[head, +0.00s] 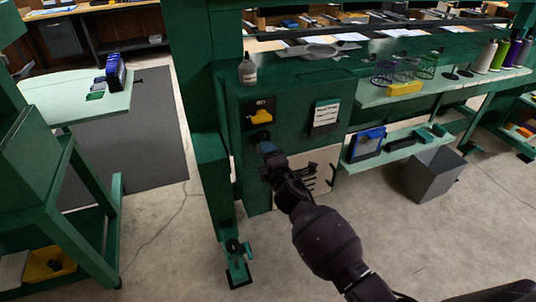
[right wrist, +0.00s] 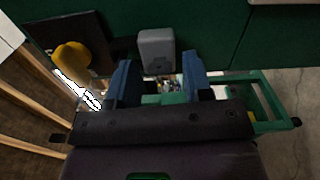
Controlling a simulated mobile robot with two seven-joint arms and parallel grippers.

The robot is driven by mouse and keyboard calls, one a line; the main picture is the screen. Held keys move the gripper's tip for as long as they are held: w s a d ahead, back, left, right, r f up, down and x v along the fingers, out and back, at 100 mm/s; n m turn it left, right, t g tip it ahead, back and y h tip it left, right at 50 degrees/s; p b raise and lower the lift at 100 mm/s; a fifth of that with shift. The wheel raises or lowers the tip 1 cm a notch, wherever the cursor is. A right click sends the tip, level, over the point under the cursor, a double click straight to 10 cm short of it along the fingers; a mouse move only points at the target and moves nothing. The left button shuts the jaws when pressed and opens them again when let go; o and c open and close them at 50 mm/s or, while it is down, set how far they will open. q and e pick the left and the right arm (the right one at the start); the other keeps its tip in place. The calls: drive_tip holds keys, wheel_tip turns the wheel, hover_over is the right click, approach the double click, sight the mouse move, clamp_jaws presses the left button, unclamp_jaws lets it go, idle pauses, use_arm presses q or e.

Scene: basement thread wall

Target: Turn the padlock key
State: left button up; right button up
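My right gripper (head: 267,147) is in front of the green cabinet panel, just below a yellow rotary switch (head: 261,116). In the right wrist view its two blue fingers (right wrist: 160,78) stand apart, with nothing held between them. A grey block (right wrist: 156,50), which looks like the padlock body, lies just beyond the fingertips and roughly centred on the gap. The yellow switch (right wrist: 72,56) shows to its left in that view. No key can be made out clearly. My left gripper is not in view.
A white label card (head: 325,115) is on the panel to the right of the switch. A shelf with a blue bin (head: 367,143) and a grey waste bin (head: 433,174) stand further right. A bottle (head: 248,69) stands on the ledge above. The floor in front is clear.

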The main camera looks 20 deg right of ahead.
drive_tip(key=shift+o, duration=0.2)
drive_tip(key=s+p, duration=0.1)
drive_tip(key=s, duration=0.9)
drive_tip(key=shift+s+d, duration=0.15)
drive_tip(key=shift+s, duration=0.25)
drive_tip(key=s+d+f+m+g, duration=0.2)
drive_tip(key=s+f+m, duration=0.2)
drive_tip(key=s, duration=0.5)
drive_tip(key=s+d+f+m+g, duration=0.2)
drive_tip(key=s+f+m, duration=0.3)
drive_tip(key=s+m, duration=0.3)
drive_tip(key=s+d+f+m+g, duration=0.3)
drive_tip(key=s+m, duration=0.3)
drive_tip(key=s, duration=0.4)
drive_tip(key=shift+f+h, duration=0.3)
drive_tip(key=shift+f, duration=0.6)
drive_tip(key=shift+o, duration=0.2)
